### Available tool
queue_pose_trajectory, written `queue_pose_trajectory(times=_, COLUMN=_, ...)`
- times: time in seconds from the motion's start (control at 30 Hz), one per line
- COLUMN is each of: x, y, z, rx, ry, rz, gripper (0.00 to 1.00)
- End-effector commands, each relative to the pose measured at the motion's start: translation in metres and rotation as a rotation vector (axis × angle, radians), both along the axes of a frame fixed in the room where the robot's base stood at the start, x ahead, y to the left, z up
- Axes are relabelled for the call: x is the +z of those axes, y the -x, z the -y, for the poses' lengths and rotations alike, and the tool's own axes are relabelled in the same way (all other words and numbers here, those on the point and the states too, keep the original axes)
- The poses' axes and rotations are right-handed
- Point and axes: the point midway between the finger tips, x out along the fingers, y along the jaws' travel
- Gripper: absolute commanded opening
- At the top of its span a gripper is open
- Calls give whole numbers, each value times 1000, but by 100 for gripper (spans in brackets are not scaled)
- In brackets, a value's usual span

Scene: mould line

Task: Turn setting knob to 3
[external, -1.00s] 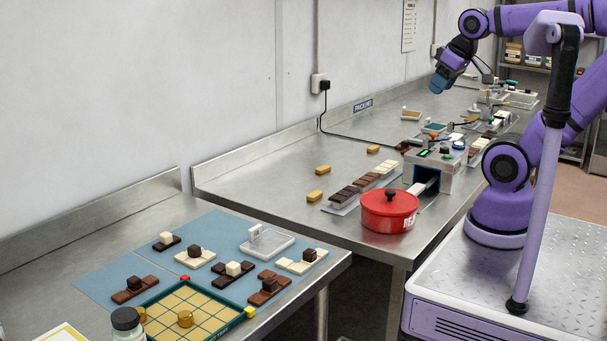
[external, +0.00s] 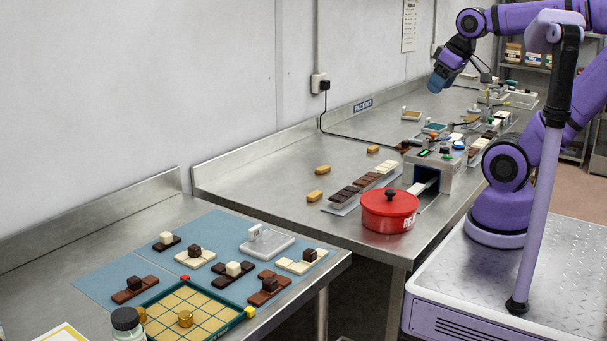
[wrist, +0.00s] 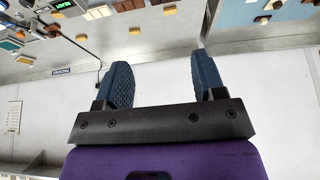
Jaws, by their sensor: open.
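A grey machine (external: 434,172) with a dark opening in its front stands on the far steel bench. Its top carries a small green display (external: 425,153) and several small controls, among them a dark one (external: 445,151) and a blue-and-white one (external: 459,145). I cannot tell which is the setting knob, nor read its number. The green display also shows at the top left of the wrist view (wrist: 62,4). My gripper (external: 438,84) is open and empty, high above the bench and clear of the machine. Its two dark blue fingers (wrist: 163,75) stand apart in the wrist view.
A red lidded pot (external: 389,212) stands before the machine, near the bench edge. Chocolate bars (external: 360,186) lie in a row left of it. Yellow blocks (external: 319,196) are scattered on the bench. A black cable (external: 345,134) runs from a wall socket.

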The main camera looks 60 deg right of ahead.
Motion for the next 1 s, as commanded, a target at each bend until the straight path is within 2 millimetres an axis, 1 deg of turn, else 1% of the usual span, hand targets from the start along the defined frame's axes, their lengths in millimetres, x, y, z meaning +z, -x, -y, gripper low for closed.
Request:
queue_pose_trajectory(times=0.17, x=-1, y=-32, z=22, rx=-26, ry=54, rz=-58, gripper=63)
queue_pose_trajectory(times=0.3, x=-7, y=-64, z=53, rx=-40, ry=103, rz=-122, gripper=63)
queue_pose_trajectory(times=0.47, x=-19, y=-97, z=97, rx=-46, ry=134, rz=-199, gripper=63)
queue_pose_trajectory(times=0.57, x=-31, y=-114, z=128, rx=-47, ry=144, rz=-245, gripper=63)
queue_pose_trajectory(times=0.6, x=-37, y=-119, z=141, rx=-47, ry=145, rz=-264, gripper=63)
queue_pose_trajectory(times=0.73, x=-58, y=-134, z=187, rx=-43, ry=140, rz=-321, gripper=63)
queue_pose_trajectory(times=0.87, x=-83, y=-141, z=237, rx=-37, ry=120, rz=-370, gripper=63)
queue_pose_trajectory(times=0.9, x=-92, y=-142, z=252, rx=-33, ry=113, rz=-383, gripper=63)
queue_pose_trajectory(times=0.97, x=-105, y=-142, z=275, rx=-31, ry=98, rz=-402, gripper=63)
queue_pose_trajectory(times=1.0, x=-115, y=-141, z=291, rx=-28, ry=87, rz=-412, gripper=63)
